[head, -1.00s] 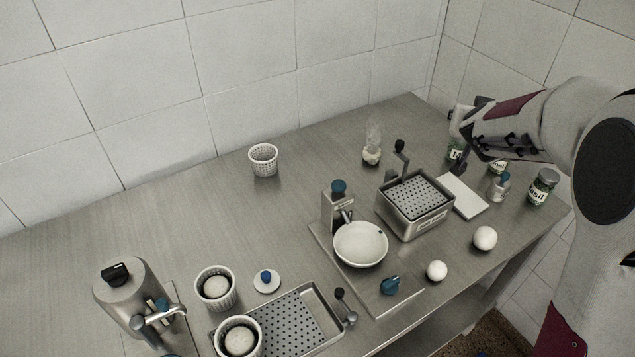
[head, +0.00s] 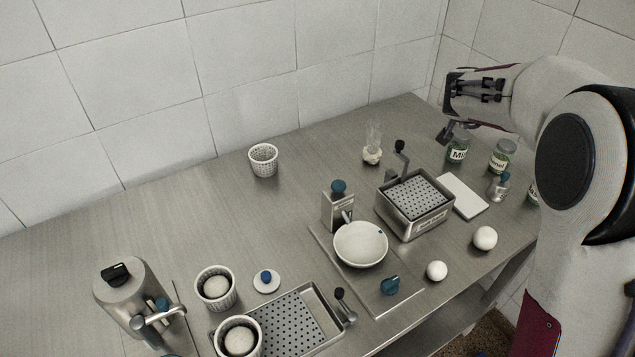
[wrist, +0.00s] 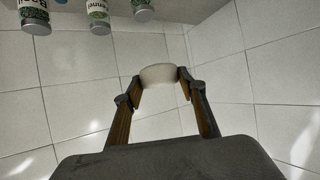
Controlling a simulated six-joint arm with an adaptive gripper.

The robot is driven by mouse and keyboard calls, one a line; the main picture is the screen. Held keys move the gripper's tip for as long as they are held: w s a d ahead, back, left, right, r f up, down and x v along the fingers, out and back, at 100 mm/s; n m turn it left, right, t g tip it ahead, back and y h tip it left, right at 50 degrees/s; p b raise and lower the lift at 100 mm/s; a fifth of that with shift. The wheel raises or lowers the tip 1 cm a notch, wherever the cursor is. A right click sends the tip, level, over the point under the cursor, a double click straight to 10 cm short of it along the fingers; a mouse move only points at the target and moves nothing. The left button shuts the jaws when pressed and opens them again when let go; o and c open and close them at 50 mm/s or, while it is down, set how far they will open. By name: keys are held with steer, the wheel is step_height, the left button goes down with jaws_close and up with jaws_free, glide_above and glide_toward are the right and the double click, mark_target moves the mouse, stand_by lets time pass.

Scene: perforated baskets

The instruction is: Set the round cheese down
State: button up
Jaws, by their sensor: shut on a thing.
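My gripper (head: 447,130) is at the back right in the head view, beyond the jars. In the wrist view my gripper (wrist: 158,80) has both fingers closed on the sides of a pale round cheese (wrist: 158,73). White wall tiles show behind it there. I cannot make out the held cheese in the head view. Two more white round cheeses show in perforated baskets at the front left, one in the rear basket (head: 229,298) and one in the front basket (head: 257,347). Another white perforated basket (head: 251,161) stands at the back, with no cheese visible in it.
Labelled jars (head: 458,151) stand at the right below my arm. A drainer box (head: 414,222), white board (head: 470,200), glass mill (head: 373,145), white pan (head: 360,244) and white balls (head: 485,238) lie nearby. A perforated tray (head: 290,325) is in front. The left-middle counter (head: 130,215) is clear.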

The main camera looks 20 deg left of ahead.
steer(key=w+a+r+m+h, duration=0.1)
steer(key=w+a+r, duration=0.25)
steer(key=a, duration=0.25)
steer(key=m+g+h, duration=0.3)
steer(key=m+h, duration=0.2)
glide_above(313, 185)
step_height(313, 185, down, 18)
steer(key=r, duration=0.1)
steer(key=shift+f, duration=0.25)
steer(key=shift+w+f, duration=0.1)
steer(key=shift+f, duration=3.05)
steer(key=shift+f, duration=1.85)
